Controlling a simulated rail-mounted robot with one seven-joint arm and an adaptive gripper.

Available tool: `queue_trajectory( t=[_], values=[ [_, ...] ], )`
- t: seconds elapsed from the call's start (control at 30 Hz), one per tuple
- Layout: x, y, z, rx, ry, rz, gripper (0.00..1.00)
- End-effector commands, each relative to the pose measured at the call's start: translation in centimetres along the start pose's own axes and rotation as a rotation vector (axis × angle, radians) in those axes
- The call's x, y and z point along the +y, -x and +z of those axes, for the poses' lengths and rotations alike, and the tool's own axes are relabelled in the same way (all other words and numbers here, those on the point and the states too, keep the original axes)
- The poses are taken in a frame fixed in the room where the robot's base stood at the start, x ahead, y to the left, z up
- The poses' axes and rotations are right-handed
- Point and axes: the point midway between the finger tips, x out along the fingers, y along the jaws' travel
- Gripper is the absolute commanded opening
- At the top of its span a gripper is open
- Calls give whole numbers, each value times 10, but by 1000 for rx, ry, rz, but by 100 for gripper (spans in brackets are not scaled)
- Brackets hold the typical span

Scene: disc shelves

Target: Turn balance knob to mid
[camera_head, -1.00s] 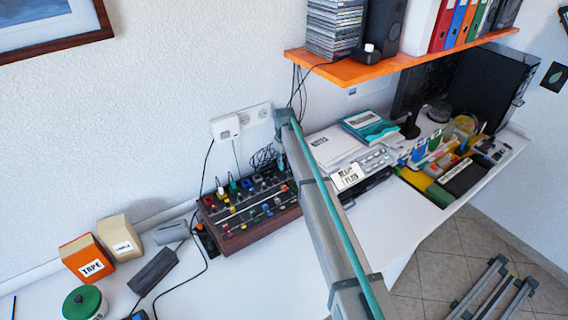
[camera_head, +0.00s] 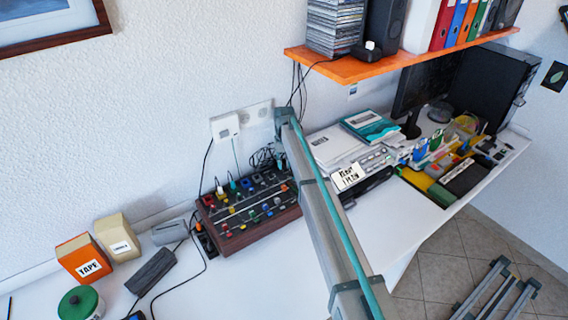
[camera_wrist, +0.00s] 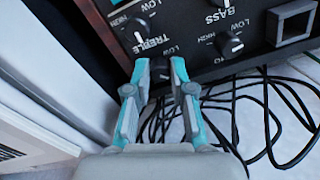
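In the wrist view my gripper (camera_wrist: 160,68) is at the lower edge of a dark panel, with its two grey and teal fingers apart. A small dark thing, seemingly a knob, shows between the fingertips; its label is hidden and I cannot tell whether the fingers press on it. Just above is a black knob (camera_wrist: 137,34) by the word TREBLE. Another black knob (camera_wrist: 229,43), marked LOW and HIGH, is to the right, below the word BASS. I cannot read a balance label. In the head view my gripper is hidden behind my arm.
In the head view a wooden-sided mixer (camera_head: 245,229) with coloured knobs stands on the white desk. An orange shelf (camera_head: 350,72) hangs above. Black cables (camera_wrist: 265,115) lie beside the panel in the wrist view. Papers (camera_head: 330,147) lie right of my arm.

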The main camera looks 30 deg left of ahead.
Motion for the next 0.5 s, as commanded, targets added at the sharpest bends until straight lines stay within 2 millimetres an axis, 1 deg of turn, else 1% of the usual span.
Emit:
queue_trajectory(
  t=[0.03, 0.1, 0.5],
  values=[
    [0, 0, 0, 0, 0, 0, 35],
    [0, 0, 0, 0, 1, 0, 46],
    [0, 0, 0, 0, 18, -1, 46]
  ],
)
